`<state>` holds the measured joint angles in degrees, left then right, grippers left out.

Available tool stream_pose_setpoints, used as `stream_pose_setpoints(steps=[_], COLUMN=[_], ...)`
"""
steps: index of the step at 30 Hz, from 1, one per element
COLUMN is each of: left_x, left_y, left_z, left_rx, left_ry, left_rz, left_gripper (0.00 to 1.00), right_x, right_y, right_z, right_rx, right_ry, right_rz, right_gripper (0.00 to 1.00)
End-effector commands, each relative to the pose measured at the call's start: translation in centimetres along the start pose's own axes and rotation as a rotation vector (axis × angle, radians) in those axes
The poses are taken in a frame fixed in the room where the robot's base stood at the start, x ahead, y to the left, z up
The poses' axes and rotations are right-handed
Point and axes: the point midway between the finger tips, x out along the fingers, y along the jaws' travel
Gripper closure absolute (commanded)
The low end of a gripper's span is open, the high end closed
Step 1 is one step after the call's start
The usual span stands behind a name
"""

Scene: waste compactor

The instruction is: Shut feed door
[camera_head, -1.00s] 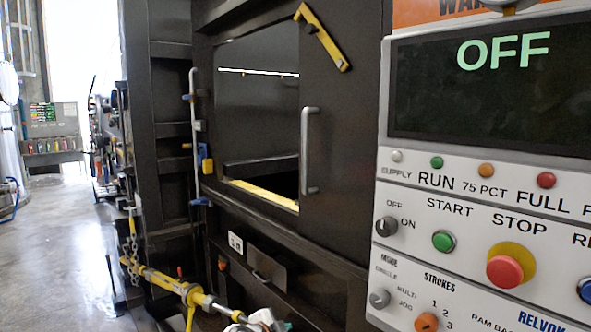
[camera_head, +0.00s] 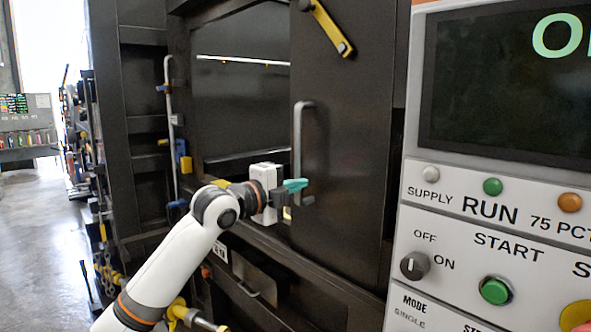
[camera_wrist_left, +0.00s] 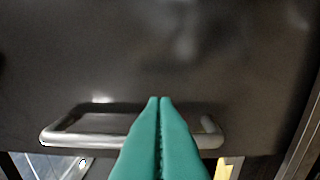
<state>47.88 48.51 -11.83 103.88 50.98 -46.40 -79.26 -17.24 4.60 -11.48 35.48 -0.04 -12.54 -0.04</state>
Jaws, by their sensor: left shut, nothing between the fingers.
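The feed door (camera_head: 345,150) is a dark sliding panel to the right of the feed opening (camera_head: 240,105), which stands open. Its grey vertical bar handle (camera_head: 298,140) is on the door's left side. My left gripper (camera_head: 300,185) has green fingers and is at the lower part of the handle. In the left wrist view the fingers (camera_wrist_left: 160,105) are shut together with nothing between them, and they overlap the handle (camera_wrist_left: 85,130) in the picture. I cannot tell whether they touch it. The opening's lower edge is partly hidden by my left arm. My right gripper is not in view.
A control panel (camera_head: 460,225) with a screen, lamps and knobs stands close on the right. A yellow latch bar (camera_head: 328,28) is on the upper door. A grey vertical rod (camera_head: 169,130) is left of the opening. Clear floor (camera_head: 45,230) lies at far left.

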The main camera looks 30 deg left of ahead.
Motion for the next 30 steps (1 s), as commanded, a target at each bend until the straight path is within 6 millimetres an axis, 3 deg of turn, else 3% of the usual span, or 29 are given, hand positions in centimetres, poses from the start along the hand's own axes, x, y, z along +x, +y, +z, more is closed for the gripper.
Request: stream_pose_setpoints(steps=[3,5,13,30], left_x=[2.6,3.3,3.9,3.9], left_y=[0.5,0.4,0.0,-0.1], left_z=[0.1,-0.5,-3.6,-4.4], left_rx=[-0.005,-0.002,0.000,0.000], left_ry=[-0.002,0.002,0.001,0.002], left_rz=[0.000,-0.002,-0.002,0.000], left_gripper=[1.00,1.00,1.00,1.00], right_x=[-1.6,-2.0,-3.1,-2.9], right_y=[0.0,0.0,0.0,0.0], right_z=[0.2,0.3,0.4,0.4], right_rx=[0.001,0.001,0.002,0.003], right_ry=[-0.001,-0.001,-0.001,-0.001], right_rz=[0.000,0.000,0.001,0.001], right_gripper=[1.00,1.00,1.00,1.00])
